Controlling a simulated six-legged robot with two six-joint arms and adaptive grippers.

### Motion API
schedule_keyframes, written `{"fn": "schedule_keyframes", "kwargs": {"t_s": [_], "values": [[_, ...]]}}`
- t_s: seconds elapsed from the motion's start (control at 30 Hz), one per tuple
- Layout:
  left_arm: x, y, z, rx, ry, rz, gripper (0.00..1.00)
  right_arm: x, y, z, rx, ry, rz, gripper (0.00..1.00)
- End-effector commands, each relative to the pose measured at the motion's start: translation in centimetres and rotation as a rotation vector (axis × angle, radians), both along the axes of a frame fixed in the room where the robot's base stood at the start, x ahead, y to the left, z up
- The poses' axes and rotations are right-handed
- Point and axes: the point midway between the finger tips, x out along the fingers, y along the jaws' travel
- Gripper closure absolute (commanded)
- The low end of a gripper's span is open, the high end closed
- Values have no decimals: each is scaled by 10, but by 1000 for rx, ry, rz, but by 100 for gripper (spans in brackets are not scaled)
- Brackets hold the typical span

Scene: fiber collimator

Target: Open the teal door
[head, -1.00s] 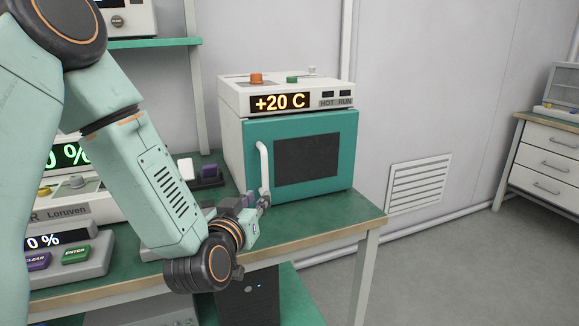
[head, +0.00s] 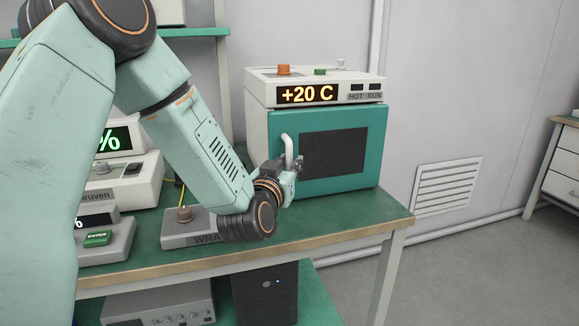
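The teal door (head: 361,165) is on the front of a white oven-like unit and has a dark window. It looks shut against the body. Its white, upright handle (head: 288,147) is at the door's left side. My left gripper (head: 297,164) is at the handle's lower part, close to it or touching it. The gripper is small and partly hidden by its own wrist, so I cannot tell whether its fingers are closed around the handle. My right gripper is not in view.
The unit stands on a green bench (head: 345,222); its display (head: 308,94) reads +20 C. A grey box with a knob (head: 185,228) sits on the bench behind my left forearm. Floor to the right is clear up to a white drawer cabinet (head: 562,170).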

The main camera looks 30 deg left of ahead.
Motion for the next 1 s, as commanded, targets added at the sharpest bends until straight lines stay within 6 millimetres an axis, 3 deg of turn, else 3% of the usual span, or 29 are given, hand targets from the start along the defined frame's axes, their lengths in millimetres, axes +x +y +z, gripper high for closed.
{"fn": "schedule_keyframes", "kwargs": {"t_s": [0.23, 0.5, 1.0], "values": [[3, 0, 0, 0, 1, 0, 77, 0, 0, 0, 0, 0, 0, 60], [3, 0, 0, 0, 0, 0, 99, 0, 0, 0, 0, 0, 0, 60], [3, 0, 0, 0, 0, 0, 100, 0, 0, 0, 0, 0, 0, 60]]}}
